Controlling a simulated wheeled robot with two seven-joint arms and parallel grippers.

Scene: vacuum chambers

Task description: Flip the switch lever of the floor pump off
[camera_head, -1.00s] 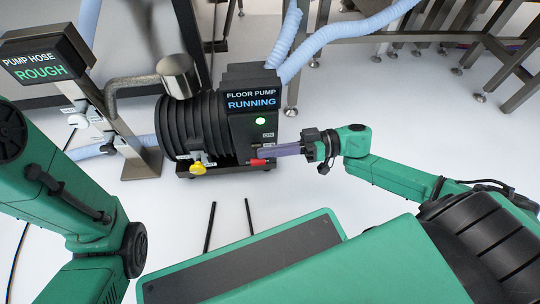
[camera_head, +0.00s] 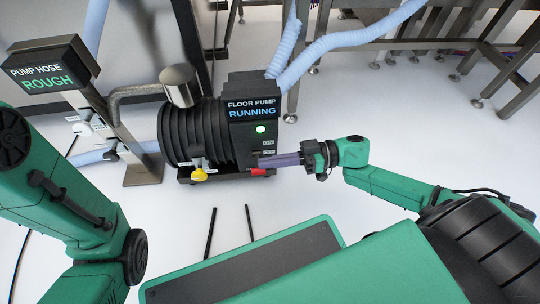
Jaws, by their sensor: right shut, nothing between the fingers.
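The floor pump (camera_head: 196,134) is a black ribbed unit on the floor, its display (camera_head: 251,108) reading "FLOOR PUMP RUNNING" above a lit green light (camera_head: 261,129). A red switch lever (camera_head: 258,172) sticks out low on its front right. My right gripper (camera_head: 264,162) is shut and empty, its fingertips at the pump's front just above the red lever; I cannot tell whether they touch it. My left arm (camera_head: 62,210) comes in from the left, but its gripper is out of the picture.
A yellow knob (camera_head: 199,174) sits low at the pump's front. A post with a sign (camera_head: 48,73) reading "PUMP HOSE ROUGH" stands at left. Blue hoses (camera_head: 345,40) rise behind the pump, with metal frame legs (camera_head: 497,84) at the upper right.

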